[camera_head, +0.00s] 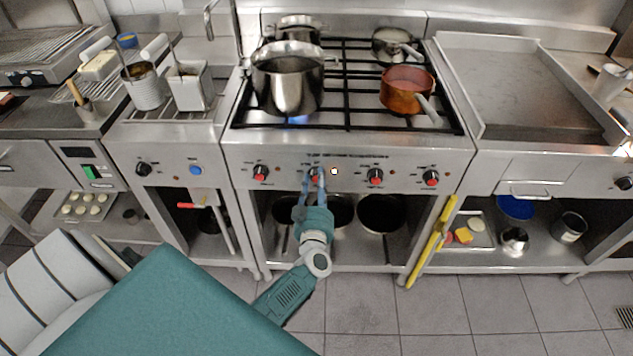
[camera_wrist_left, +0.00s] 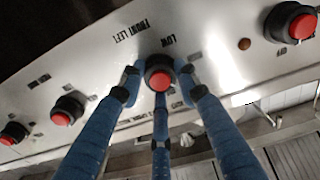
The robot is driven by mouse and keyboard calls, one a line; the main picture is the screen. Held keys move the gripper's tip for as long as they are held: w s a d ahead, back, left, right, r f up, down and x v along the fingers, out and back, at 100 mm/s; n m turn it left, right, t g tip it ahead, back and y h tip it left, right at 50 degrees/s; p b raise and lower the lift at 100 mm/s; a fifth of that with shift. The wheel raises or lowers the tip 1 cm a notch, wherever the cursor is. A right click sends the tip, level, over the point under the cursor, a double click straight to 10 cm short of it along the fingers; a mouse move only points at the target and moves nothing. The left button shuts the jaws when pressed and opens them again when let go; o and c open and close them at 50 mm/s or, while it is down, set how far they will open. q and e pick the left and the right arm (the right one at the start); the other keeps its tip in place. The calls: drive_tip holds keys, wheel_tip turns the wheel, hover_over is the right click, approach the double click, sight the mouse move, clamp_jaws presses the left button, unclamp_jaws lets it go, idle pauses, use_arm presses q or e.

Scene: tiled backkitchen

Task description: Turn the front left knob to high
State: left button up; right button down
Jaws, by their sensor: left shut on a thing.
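The front left knob (camera_wrist_left: 158,75) is black with a red cap. In the left wrist view, turned lettering beside it reads "FRONT LEFT" and "LOW". In the head view this knob (camera_head: 314,173) is second from the left on the stove's front panel. My left gripper (camera_head: 315,182) reaches up to it from below. In the left wrist view, the blue fingers of my left gripper (camera_wrist_left: 158,82) are closed around the knob, with dark tips on its sides. The pointer's exact setting is hard to read. My right gripper is not in view.
Other red-capped knobs (camera_head: 260,172) (camera_head: 375,176) sit on both sides. A large steel pot (camera_head: 287,85) stands over a blue flame (camera_head: 298,119) on the front left burner. A copper pan (camera_head: 406,92) is at the front right. A yellow object (camera_head: 432,242) leans below the panel.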

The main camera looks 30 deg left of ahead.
use_arm(q)
drive_tip(key=n, duration=0.5)
drive_tip(key=shift+f+b, duration=0.15)
drive_tip(key=shift+b, duration=0.25)
drive_tip(key=shift+n+b, duration=0.6)
drive_tip(key=shift+n, duration=1.6)
drive_tip(key=o, duration=1.1)
drive_tip(key=shift+o, duration=0.2)
